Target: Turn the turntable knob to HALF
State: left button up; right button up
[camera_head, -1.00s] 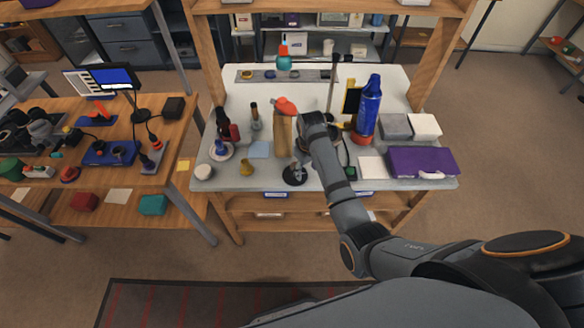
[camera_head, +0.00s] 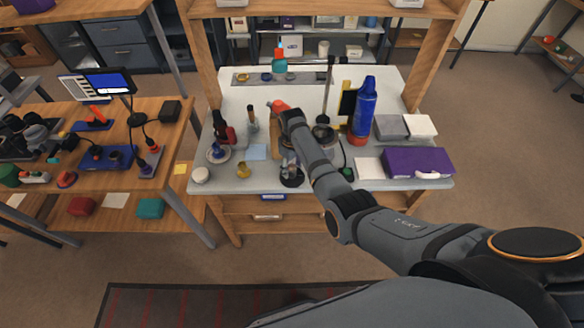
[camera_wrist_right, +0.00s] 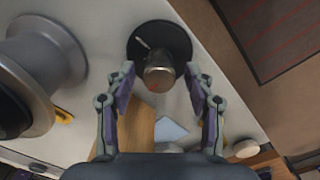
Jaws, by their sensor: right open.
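The turntable knob (camera_wrist_right: 159,72) is a short metallic cylinder on a black disc (camera_wrist_right: 180,38) with a pale pointer mark, in the right wrist view. The black disc also shows in the head view (camera_head: 292,180) near the bench's front edge, partly covered by my gripper. My right gripper (camera_wrist_right: 161,76) is open, with one fingertip on each side of the knob. Gaps show between the fingers and the knob, so it is not gripped. I cannot read any HALF label. My left gripper is not in view.
A grey spool-shaped fixture (camera_wrist_right: 45,65) stands close beside the disc. A wooden block (camera_wrist_right: 138,132) lies below the fingers in the wrist view. A blue bottle (camera_head: 365,108) and a purple box (camera_head: 418,162) stand right on the bench. A yellow piece (camera_head: 243,170) sits left of the disc.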

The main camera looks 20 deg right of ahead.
jog(key=shift+f, duration=0.5)
grip_shut()
